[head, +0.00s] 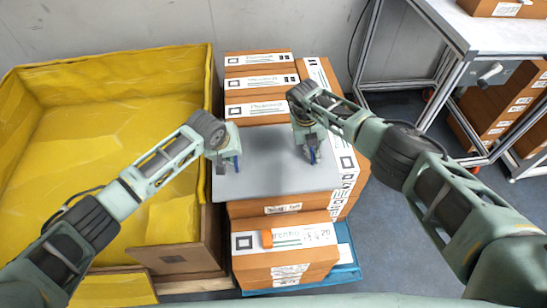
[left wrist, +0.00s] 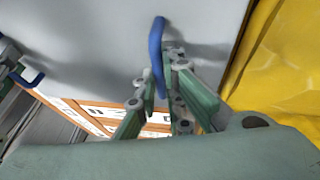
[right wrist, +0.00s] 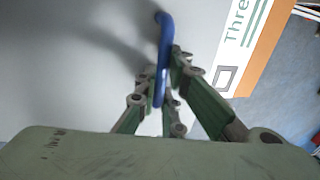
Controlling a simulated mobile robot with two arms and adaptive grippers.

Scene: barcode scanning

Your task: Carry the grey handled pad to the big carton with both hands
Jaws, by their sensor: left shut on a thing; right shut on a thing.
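The grey pad (head: 268,178) lies flat and level over the stacked cartons; I cannot tell whether it touches them. My left gripper (head: 232,163) is shut on a blue handle near the pad's left edge; the handle shows clearly in the left wrist view (left wrist: 157,48). My right gripper (head: 313,155) is shut on the other blue handle, seen in the right wrist view (right wrist: 164,35), toward the pad's right side. The big carton (head: 185,260), with its yellow lining (head: 110,65), stands open to the left. My left arm crosses over part of it.
The stack of brown labelled cartons (head: 258,59) extends behind, right of and in front of the pad. A metal-framed table (head: 490,32) stands at the right, with grey floor between.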

